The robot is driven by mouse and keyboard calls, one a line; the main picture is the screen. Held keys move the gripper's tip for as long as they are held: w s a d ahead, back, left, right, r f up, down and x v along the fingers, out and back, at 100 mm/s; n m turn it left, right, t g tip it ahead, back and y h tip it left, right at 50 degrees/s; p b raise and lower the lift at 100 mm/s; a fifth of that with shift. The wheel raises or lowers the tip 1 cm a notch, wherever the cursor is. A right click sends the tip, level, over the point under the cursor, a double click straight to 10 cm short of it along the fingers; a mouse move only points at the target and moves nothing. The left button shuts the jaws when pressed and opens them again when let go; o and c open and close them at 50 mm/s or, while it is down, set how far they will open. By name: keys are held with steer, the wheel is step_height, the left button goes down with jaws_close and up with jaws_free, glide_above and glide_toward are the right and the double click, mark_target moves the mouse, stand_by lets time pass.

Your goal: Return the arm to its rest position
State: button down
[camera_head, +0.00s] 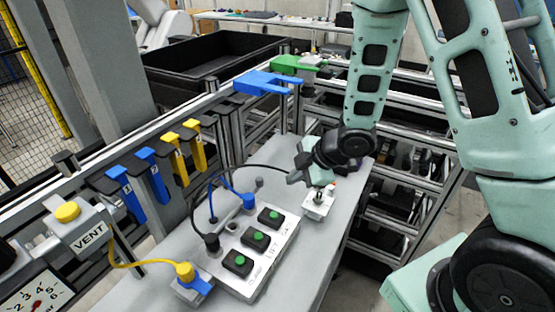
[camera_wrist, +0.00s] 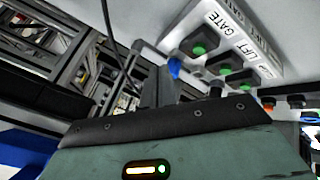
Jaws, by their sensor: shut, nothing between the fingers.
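My mint-green arm reaches down from the upper right in the head view. My gripper (camera_head: 299,175) is shut and empty, above the far end of the grey table (camera_head: 334,226). It is near a small white box (camera_head: 318,205) with a red and a green part on top; I cannot tell if they touch. In the wrist view the gripper (camera_wrist: 160,86) shows as grey fingers beyond the dark mount. The button panel (camera_head: 279,250), with green buttons, lies on the table nearer me; it also shows in the wrist view (camera_wrist: 252,38), labelled LIFT GATE.
A black cable (camera_head: 196,196) arcs over the table by the panel. A yellow cable (camera_head: 140,264) runs from the VENT box (camera_head: 87,233) to a blue connector (camera_head: 196,285). Blue (camera_head: 126,194) and yellow clips (camera_head: 175,158) hang on the left rail. Metal racks (camera_head: 411,167) stand at right.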

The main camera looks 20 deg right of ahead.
steer(key=s+a+r+m+g+h+b, duration=0.1)
steer(key=s+a+r+m+g+b, duration=0.1)
steer(key=s, duration=0.6)
steer(key=s+a+r+m+g+h+b, duration=0.1)
steer(key=s+a+r+m+g+b, duration=0.1)
steer(key=s+a+m, duration=0.2)
steer(key=s+a+r+m+g+h+b, duration=0.1)
steer(key=s+a, duration=0.5)
steer(key=s, duration=0.6)
steer(key=shift+a+r+m+g+h+b, duration=0.15)
steer(key=shift+r+m+g+h+b, duration=0.3)
steer(key=shift+r+m+b, duration=0.45)
